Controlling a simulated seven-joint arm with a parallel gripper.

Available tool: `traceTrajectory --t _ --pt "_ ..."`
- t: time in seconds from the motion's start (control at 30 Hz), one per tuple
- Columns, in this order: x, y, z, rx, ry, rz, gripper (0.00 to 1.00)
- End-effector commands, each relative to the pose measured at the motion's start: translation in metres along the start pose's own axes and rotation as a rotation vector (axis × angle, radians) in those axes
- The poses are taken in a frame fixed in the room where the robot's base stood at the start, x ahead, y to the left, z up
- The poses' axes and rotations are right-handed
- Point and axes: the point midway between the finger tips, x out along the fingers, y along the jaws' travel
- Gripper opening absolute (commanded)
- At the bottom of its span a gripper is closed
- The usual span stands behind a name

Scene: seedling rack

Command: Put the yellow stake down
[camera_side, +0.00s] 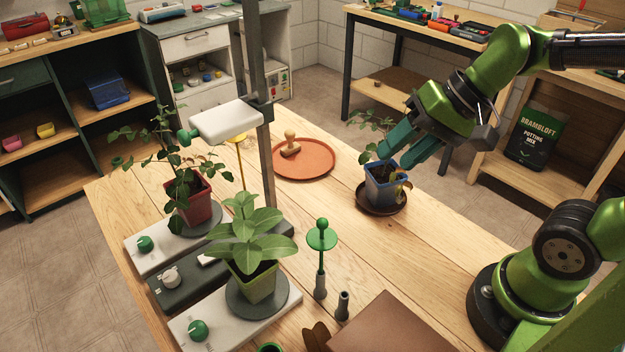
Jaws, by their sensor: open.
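The yellow stake (241,168) stands upright left of the dark post, near the red pot. Its top is partly covered by the white head on the post, and its lower end is hidden behind leaves. My gripper (392,166) is well to the right of it, tilted down just above the blue pot (381,190). Its teal fingers are apart, and I see no stake between them. A green stake (321,258) with a disc and ball stands upright in a grey holder (320,287). Beside it is another grey holder (343,305) with nothing in it.
The blue pot stands in a brown saucer (397,211), with a yellowish leaf at its side. A terracotta tray (326,168) holds a wooden stamp (290,146). Potted plants and the tall post (267,170) crowd the left.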

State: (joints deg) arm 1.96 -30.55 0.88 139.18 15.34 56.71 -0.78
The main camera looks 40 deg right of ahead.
Motion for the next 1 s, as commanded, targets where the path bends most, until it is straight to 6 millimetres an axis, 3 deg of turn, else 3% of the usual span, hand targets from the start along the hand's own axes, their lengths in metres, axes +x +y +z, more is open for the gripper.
traceTrajectory --t 0.1,0.27,1.0 --pt "-0.021 0.016 -0.003 -0.163 0.141 0.057 0.43" --pt "-0.034 0.027 -0.008 -0.26 0.228 0.1 0.43" --pt "-0.035 0.028 -0.009 -0.27 0.235 0.106 0.43"
